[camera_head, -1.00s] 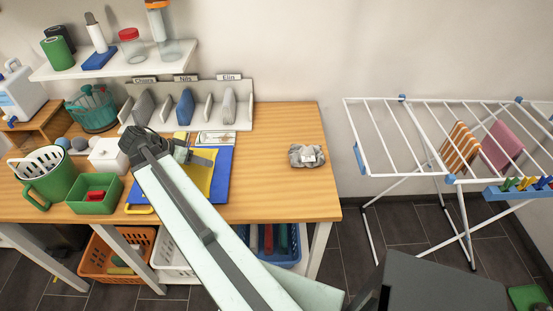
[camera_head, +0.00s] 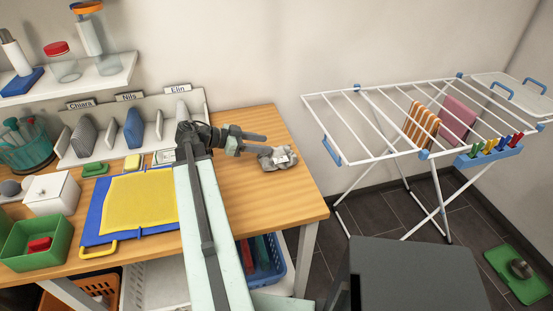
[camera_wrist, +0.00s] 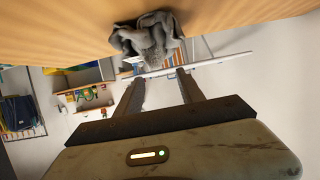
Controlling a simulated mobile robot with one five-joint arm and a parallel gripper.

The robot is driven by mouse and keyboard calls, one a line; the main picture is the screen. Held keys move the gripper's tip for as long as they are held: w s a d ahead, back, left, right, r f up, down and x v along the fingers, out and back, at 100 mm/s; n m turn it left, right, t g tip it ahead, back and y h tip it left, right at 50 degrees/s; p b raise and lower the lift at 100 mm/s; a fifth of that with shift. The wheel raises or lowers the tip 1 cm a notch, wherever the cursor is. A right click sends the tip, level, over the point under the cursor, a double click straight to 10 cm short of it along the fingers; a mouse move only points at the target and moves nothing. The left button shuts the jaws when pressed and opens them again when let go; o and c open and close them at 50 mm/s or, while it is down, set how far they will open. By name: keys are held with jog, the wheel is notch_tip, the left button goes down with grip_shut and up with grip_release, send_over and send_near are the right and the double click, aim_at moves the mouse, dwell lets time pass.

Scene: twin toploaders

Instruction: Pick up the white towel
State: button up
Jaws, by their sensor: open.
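A crumpled grey-white cloth (camera_head: 277,158) with a white patch lies on the right part of the wooden table. It is the only loose towel-like thing there, and it looks more grey than white. My gripper (camera_head: 262,144) is open and empty, just left of and above the cloth in the head view, with its fingers pointing right. In the wrist view the cloth (camera_wrist: 150,40) lies beyond the fingertips (camera_wrist: 160,78), against the table surface, roughly in line with the gap. The fingers appear apart from it.
The wooden table (camera_head: 245,195) is clear around the cloth. A divider rack (camera_head: 110,140) and a blue board with a yellow cloth (camera_head: 140,200) are to the left. A drying rack (camera_head: 375,155) with striped and pink cloths stands to the right. A wall is behind.

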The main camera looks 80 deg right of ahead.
aim_at(276, 147)
jog(key=x, duration=0.1)
jog(key=b+x, duration=0.1)
jog(key=x, duration=0.1)
jog(key=b+x, duration=0.1)
jog(key=x, duration=0.1)
jog(key=shift+a+f, duration=0.2)
jog(key=shift+a, duration=0.1)
jog(key=shift+r, duration=0.1)
grip_shut()
dwell(0.9)
